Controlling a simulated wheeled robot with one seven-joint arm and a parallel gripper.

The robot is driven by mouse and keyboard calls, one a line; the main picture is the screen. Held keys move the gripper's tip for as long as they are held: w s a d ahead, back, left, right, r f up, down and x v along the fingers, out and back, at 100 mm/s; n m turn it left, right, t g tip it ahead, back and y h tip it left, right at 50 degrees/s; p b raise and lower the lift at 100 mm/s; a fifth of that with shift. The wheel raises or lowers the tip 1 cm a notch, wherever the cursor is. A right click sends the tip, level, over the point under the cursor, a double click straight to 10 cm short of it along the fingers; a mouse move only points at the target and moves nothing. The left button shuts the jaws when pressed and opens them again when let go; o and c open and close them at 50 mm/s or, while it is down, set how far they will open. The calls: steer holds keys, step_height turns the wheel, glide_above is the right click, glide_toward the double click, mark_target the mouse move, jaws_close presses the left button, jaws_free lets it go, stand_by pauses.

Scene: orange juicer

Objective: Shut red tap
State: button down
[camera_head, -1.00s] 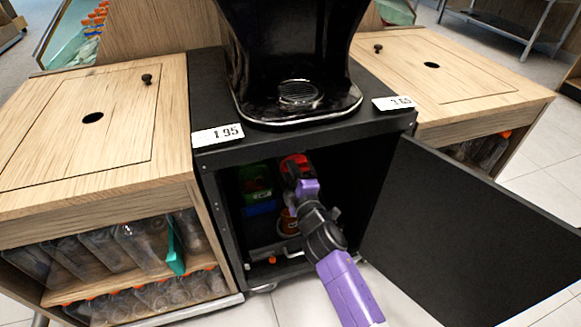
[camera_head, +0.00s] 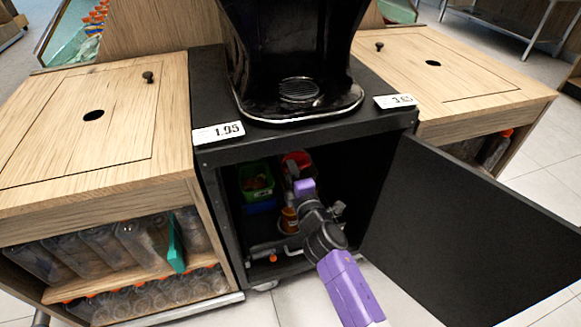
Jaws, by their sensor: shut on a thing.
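A small red-orange knob (camera_head: 272,259), perhaps the red tap, shows low in the open cabinet beside a grey pipe (camera_head: 292,250). My arm reaches into the cabinet from the lower right. My gripper (camera_head: 291,172) is at its far end, in front of a red container (camera_head: 300,157). The gripper is small, dark and partly hidden by my own wrist. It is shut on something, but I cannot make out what. The knob is apart from the visible part of the gripper, lower and to the left.
A black door (camera_head: 475,235) stands open at the right. A green bin (camera_head: 256,178) sits above a blue one (camera_head: 261,206) inside. An orange-brown jar (camera_head: 289,219) is beside my arm. The black juicer (camera_head: 290,50) stands on the cabinet top (camera_head: 215,105).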

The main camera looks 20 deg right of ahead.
steer(key=c, duration=1.4)
jaws_free()
steer(key=shift+c, duration=0.2)
steer(key=shift+s, duration=0.1)
steer(key=s+p, duration=0.1)
steer(key=s, duration=0.6)
steer(key=shift+s+p, duration=0.35)
